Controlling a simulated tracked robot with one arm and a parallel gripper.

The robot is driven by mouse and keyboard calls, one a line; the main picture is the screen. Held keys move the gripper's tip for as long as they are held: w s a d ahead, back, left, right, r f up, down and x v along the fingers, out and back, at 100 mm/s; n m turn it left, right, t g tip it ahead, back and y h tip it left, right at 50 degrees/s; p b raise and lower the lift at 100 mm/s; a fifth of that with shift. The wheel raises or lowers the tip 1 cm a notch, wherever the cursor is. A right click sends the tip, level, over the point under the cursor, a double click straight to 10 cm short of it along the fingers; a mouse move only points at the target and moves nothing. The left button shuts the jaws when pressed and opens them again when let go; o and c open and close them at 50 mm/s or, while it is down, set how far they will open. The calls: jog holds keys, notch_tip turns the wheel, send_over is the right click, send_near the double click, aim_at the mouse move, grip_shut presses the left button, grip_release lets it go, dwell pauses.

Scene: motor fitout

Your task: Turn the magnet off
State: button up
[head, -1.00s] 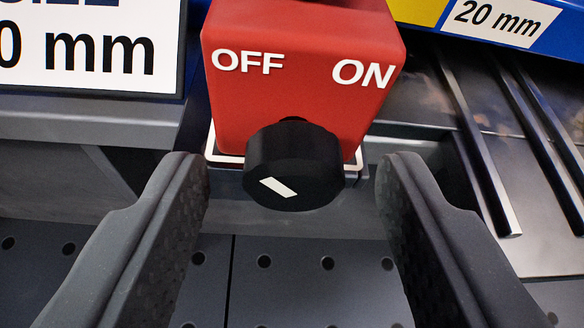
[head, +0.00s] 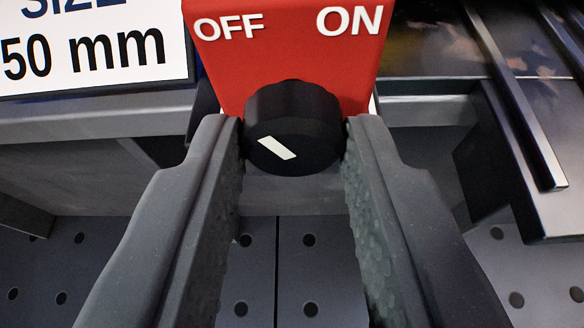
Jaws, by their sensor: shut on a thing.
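The magnet switch is a red box (head: 290,60) with white OFF at its upper left and ON at its upper right. A black round knob (head: 310,115) sticks out of its lower front. A white mark on the knob slants from upper left to lower right, its upper end toward the OFF side. My gripper (head: 293,135) has one dark finger on each side of the knob, and the fingertips are shut on it. The knob's far side and its mounting are hidden.
A white size sign reading 50 mm (head: 95,45) stands at the upper left, above a grey ledge (head: 100,118). Dark metal bars (head: 515,110) lie at the right. A grey perforated panel (head: 275,265) lies below.

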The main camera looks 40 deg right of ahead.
jog(key=shift+s+d+m+t+y+p, duration=0.2)
jog(key=shift+m+t+y+p, duration=0.2)
jog(key=shift+m+p, duration=0.45)
jog(key=m+t, duration=0.2)
jog(key=m, duration=0.1)
jog(key=shift+f+y, duration=0.15)
jog(key=shift+y, duration=0.25)
jog(key=shift+s+f+m+t+p, duration=0.15)
jog(key=shift+m+t+p, duration=0.35)
jog(key=shift+m, duration=0.65)
jog(key=shift+m+t, duration=0.5)
jog(key=shift+m, duration=0.2)
jog(key=shift+f+m+p, duration=0.1)
jog(key=shift+m+p, duration=0.2)
jog(key=shift+m, duration=0.2)
jog(key=shift+m+t+p, duration=0.3)
jog(key=shift+m+t, duration=0.3)
jog(key=shift+m, duration=0.2)
jog(key=shift+d+f, duration=0.1)
